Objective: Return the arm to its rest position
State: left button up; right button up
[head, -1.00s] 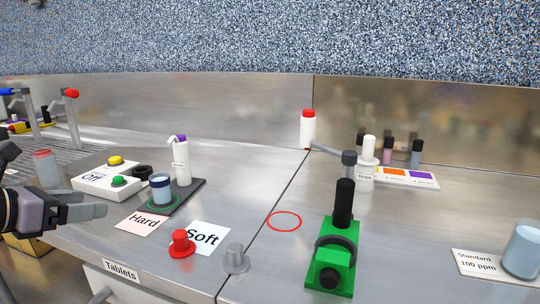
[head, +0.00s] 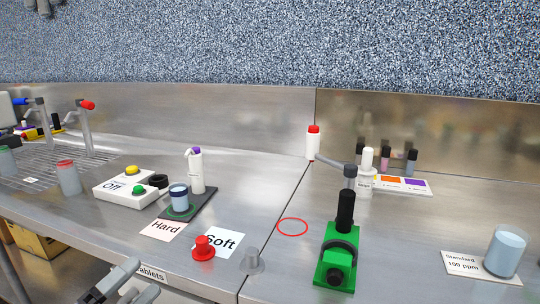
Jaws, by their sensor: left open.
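My left gripper (head: 143,279) is at the bottom left edge of the head view, in front of the bench's front face and by the drawer label "Tablets" (head: 152,273). Its two grey fingers are apart with nothing seen between them. It is clear of the things on the bench top, and the rest of the arm is cut off by the picture's lower edge. My right gripper is not in view.
The red ring (head: 292,219) marks a bare spot.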

pick_arm(q)
jog(key=s+d+f+n+g+y+p, duration=0.1)
jog(key=s+f+n+g+y+p, duration=0.1)
jog(key=s+f+n, duration=0.7)
jog(key=s+d+f+n+g+y+p, duration=0.2)
jog(key=s+f+n+g+y, duration=0.3)
jog(key=f+n, duration=0.8)
jog(key=s+f+y, duration=0.1)
jog(key=s+y, duration=0.1)
jog(key=s, duration=0.2)
jog(key=shift+w, duration=0.1)
jog(key=shift+c, duration=0.3)
